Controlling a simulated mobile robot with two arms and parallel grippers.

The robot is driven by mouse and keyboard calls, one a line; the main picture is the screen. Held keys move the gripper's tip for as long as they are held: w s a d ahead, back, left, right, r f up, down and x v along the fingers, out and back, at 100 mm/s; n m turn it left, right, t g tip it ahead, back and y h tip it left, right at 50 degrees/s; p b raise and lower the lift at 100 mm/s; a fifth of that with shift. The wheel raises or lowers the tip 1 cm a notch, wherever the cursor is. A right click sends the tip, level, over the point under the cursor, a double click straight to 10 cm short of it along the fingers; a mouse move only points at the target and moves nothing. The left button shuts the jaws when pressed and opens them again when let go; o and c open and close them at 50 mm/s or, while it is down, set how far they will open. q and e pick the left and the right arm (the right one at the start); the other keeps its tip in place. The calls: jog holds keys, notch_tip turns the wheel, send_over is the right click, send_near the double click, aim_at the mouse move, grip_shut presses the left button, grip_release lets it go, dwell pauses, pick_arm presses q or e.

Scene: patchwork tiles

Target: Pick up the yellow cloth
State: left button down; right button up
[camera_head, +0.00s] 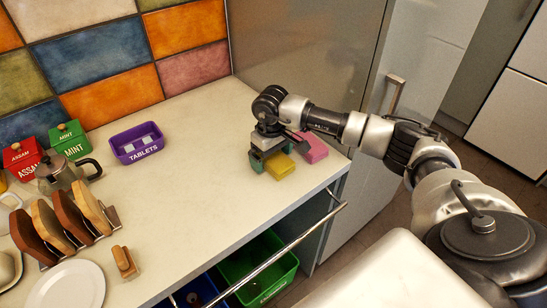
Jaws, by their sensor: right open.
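The yellow cloth (280,168) is a small folded block on the pale counter, near its front edge at the right end. My right gripper (279,150) is open and points down right above and behind the yellow cloth, hiding its far part. I cannot tell whether the fingers touch the cloth. A pink cloth (315,148) lies just to its right, and a dark green item (257,162), partly hidden by the gripper, is just to its left. My left gripper is not in view.
A purple tablets tray (124,155) stands at the back. A coffee pot (65,176), red tin (22,156), green tin (71,142), toast rack (75,240) and white plate (72,286) are at left. The middle counter is clear. A metal rail (290,247) runs below the front edge.

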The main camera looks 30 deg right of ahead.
jog(key=c, duration=1)
jog(key=shift+r, duration=0.1)
notch_tip(320, 180, up, 10)
jog(key=shift+f+b, duration=0.1)
jog(key=shift+b, duration=1)
